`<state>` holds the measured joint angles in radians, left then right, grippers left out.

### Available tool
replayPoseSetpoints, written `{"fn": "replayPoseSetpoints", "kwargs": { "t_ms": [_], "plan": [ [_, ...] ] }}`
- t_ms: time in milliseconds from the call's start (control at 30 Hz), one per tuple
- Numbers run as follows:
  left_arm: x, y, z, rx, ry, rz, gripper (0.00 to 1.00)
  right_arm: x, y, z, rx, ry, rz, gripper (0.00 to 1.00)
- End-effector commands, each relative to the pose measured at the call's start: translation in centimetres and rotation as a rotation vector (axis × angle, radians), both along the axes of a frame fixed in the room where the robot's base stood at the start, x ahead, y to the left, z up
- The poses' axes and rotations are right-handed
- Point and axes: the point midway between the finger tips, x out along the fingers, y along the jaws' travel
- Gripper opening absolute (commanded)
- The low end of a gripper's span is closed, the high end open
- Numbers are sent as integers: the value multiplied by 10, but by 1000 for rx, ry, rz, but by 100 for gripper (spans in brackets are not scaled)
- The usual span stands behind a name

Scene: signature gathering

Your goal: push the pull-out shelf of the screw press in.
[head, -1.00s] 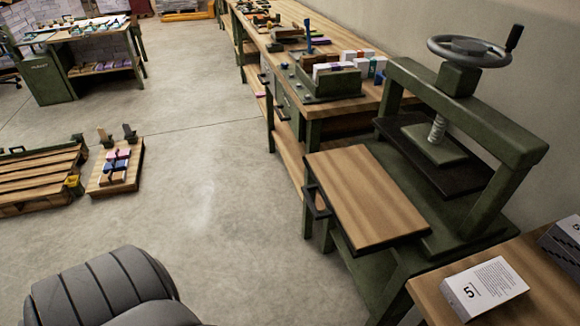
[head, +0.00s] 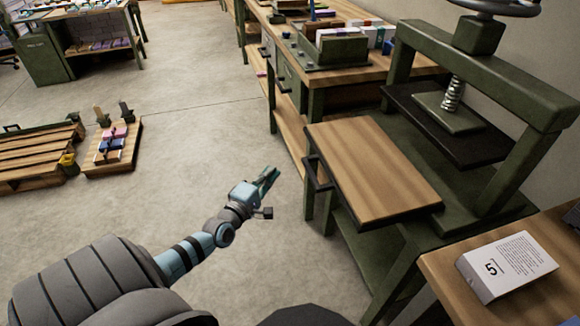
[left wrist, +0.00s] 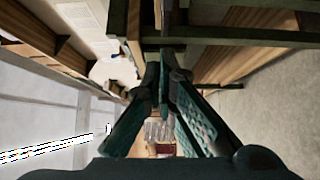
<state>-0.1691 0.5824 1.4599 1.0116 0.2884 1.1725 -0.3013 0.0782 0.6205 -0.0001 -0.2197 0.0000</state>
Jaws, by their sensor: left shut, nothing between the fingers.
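The screw press (head: 480,65) is a green frame with a screw, a dark pressing plate and a handwheel cut off at the top of the head view. Its pull-out shelf (head: 375,170), a wooden board with a dark edge, sticks out to the left of the frame. A black handle (head: 317,173) is on the shelf's left edge. My left gripper (head: 270,175) is shut and empty, over the floor left of the handle and apart from it. In the left wrist view its fingers (left wrist: 163,85) point away from the camera. My right gripper is out of view.
A workbench (head: 395,68) with boxes and tools stands behind the press. A table with a white box (head: 507,266) is at the lower right. A pallet (head: 40,155) and a small wooden platform (head: 112,165) lie at the left. The floor between is clear.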

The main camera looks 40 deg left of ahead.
Motion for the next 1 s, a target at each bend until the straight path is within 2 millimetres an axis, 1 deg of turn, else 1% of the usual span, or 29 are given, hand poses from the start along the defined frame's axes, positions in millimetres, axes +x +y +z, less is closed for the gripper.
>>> {"fn": "replayPoseSetpoints", "kwargs": {
  "t_ms": [33, 167, 200, 300, 400, 567, 1000],
  "plan": [
    [11, 2, -4, 1, -3, 1, 0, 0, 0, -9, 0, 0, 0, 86],
    [39, 7, -5, 0, -1, 2, 0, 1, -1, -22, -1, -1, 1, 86],
    [46, 6, -4, -1, 0, 2, 0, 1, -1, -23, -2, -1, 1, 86],
    [59, -5, -1, -2, 1, 1, 0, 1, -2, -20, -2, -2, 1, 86],
    [68, -11, -1, 1, 2, 1, 0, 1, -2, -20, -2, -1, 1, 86],
    [73, -15, -1, 1, 3, 1, 0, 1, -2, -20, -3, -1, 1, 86],
    [75, -14, -1, 1, 4, 11, 0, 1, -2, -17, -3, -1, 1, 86]
  ]
}}
